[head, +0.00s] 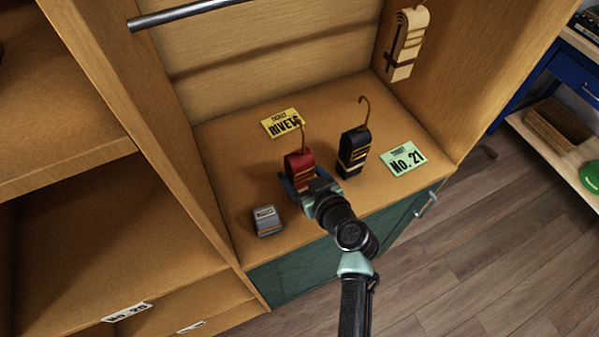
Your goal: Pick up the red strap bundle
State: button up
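The red strap bundle (299,163) stands upright on the tan cabinet shelf, with gold bands and a brass hook at its top. My gripper (303,182) is at the near, lower side of the bundle. A blue-grey finger shows at the bundle's left side, and the gripper body covers its lower right part. I cannot tell whether the fingers touch the bundle or stand apart from it.
A black strap bundle (353,152) with a hook stands close to the right. A cream bundle (407,45) hangs on the right wall. A grey box (266,221) sits front left. Yellow (282,122) and green (402,157) cards lie on the shelf (225,165).

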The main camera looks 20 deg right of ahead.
grip_shut()
